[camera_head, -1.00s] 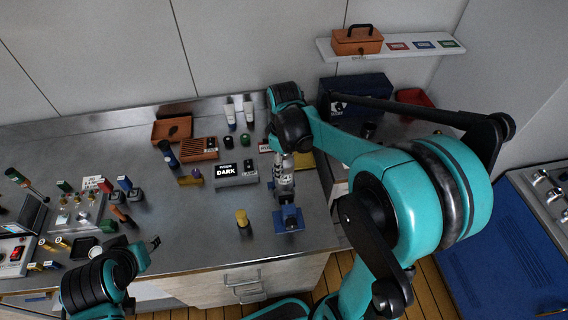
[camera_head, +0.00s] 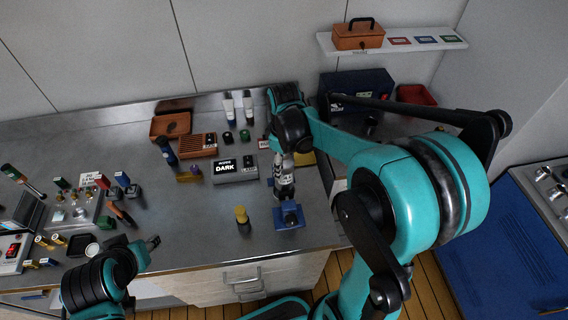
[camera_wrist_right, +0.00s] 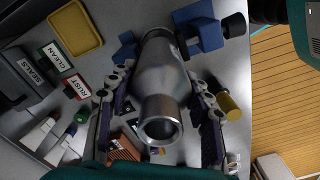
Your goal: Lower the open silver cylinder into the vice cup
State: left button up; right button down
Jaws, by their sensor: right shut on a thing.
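My right gripper (camera_head: 284,178) is shut on the silver cylinder (camera_wrist_right: 158,82). In the right wrist view its fingers lie on both sides of it, and its open narrow mouth faces the camera. The cylinder's far end points at the blue vice (camera_wrist_right: 198,28). Blue vice parts show on both sides of that end. The cylinder hides the cup, so I cannot tell whether its end is inside. In the head view the vice (camera_head: 288,216) stands near the bench's front edge, directly below the right gripper. My left gripper (camera_head: 152,243) is low at the left, apart from the vice; its jaw opening is unclear.
A yellow-capped bottle (camera_head: 242,216) stands left of the vice. A grey box reading DARK (camera_head: 234,168) lies behind it. A yellow tray (camera_wrist_right: 75,28) and label cards (camera_wrist_right: 76,88) lie near the right gripper. The bench front between the left gripper and the bottle is clear.

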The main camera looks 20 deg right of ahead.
jog(key=shift+f+b, duration=2.3)
jog(key=shift+f, duration=0.7)
jog(key=c, duration=0.6)
grip_release()
notch_tip(320, 180, up, 12)
